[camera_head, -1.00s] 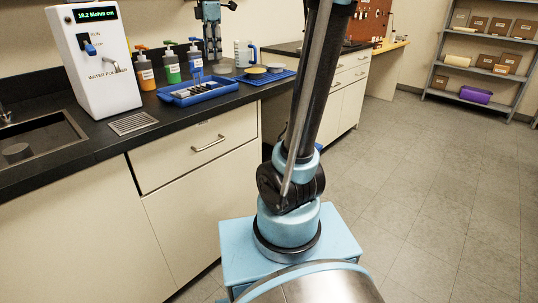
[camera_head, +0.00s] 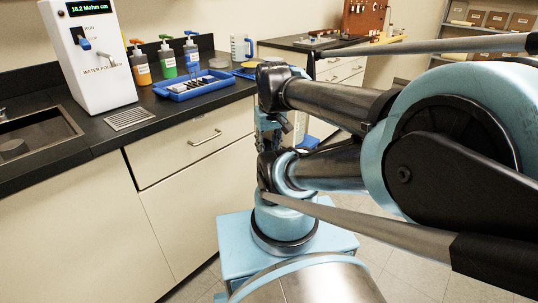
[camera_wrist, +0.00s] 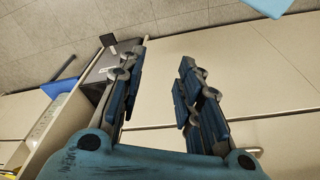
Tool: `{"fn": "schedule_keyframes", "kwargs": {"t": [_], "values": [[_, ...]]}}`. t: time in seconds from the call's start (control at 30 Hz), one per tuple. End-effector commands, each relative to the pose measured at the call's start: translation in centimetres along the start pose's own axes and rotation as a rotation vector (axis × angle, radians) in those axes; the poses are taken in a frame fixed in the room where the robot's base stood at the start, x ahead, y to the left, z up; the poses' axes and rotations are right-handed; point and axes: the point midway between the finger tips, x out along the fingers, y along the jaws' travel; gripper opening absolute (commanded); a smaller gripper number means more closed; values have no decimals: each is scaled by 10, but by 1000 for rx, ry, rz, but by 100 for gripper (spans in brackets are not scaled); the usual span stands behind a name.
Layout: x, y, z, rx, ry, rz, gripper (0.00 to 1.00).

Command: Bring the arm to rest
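My arm is folded back over my base in the head view, with its large blue and black joint filling the right side. My gripper (camera_wrist: 164,56) shows in the wrist view with its two blue and dark fingers apart and nothing between them. In the head view the gripper (camera_head: 268,132) hangs by the cream cabinet front, partly hidden behind my arm links.
Cream cabinets (camera_head: 200,185) with a black counter stand close on the left. On the counter are a water polisher (camera_head: 92,60), several dispenser bottles (camera_head: 166,60) and a blue tray (camera_head: 195,88). Shelves (camera_head: 480,40) stand at the back right, partly hidden by my arm.

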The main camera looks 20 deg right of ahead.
Motion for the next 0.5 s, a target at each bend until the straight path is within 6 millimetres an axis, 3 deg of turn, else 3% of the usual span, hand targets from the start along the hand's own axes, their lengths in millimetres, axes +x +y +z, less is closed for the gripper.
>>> {"fn": "schedule_keyframes", "kwargs": {"t": [0.13, 0.5], "values": [[18, 0, 16, 84, 7, 3, 32], [20, 0, 17, 98, 8, 4, 32]]}}
